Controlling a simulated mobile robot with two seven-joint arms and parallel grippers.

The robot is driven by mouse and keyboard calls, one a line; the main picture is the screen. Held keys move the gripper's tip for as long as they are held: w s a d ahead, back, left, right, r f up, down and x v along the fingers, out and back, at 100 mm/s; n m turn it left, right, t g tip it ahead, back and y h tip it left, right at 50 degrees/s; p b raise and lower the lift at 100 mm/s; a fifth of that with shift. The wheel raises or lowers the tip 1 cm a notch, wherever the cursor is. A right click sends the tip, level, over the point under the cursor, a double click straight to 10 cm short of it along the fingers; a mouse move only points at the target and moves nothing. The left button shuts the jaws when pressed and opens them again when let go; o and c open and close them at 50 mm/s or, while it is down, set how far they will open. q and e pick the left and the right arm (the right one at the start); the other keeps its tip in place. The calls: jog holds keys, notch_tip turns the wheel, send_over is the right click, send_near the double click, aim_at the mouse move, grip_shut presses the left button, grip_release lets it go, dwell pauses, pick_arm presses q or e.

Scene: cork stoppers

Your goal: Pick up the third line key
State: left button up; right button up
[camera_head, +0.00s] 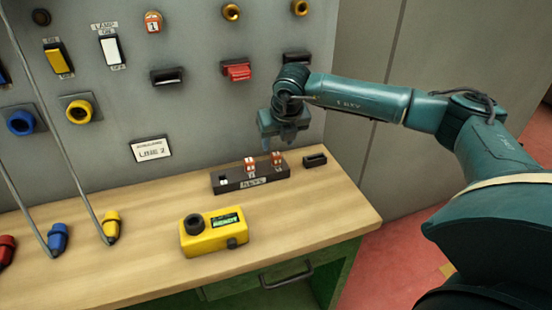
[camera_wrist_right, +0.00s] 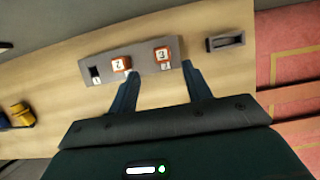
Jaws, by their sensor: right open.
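The third key, an orange-and-white block marked 3 (camera_wrist_right: 162,54), stands in the right end of the dark key rack (camera_wrist_right: 148,72). It also shows in the head view (camera_head: 277,158), on the rack (camera_head: 222,187) labelled KEYS. A similar key marked 2 (camera_wrist_right: 121,64) stands beside it to the left (camera_head: 250,165). The leftmost slot, marked 1, holds no key. My right gripper (camera_head: 278,143) hangs above the rack's right part. In the wrist view its open, empty fingers (camera_wrist_right: 160,68) point toward key 3, one to each side of it. My left gripper is out of view.
A key marked 1 (camera_head: 153,22) sits on the grey panel. A yellow tester reading READY (camera_head: 214,234) stands in front of the rack. A small black holder (camera_head: 315,160) lies just right of it. The wooden bench top (camera_head: 320,205) is clear at front right.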

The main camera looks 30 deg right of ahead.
aim_at(276, 154)
jog(key=x, duration=0.4)
jog(key=p+x, duration=0.1)
jog(key=x, duration=0.2)
jog(key=shift+w+d+f+p, duration=0.2)
jog(key=shift+d+f+p, duration=0.05)
jog(key=shift+f+p, duration=0.05)
jog(key=c, duration=1.1)
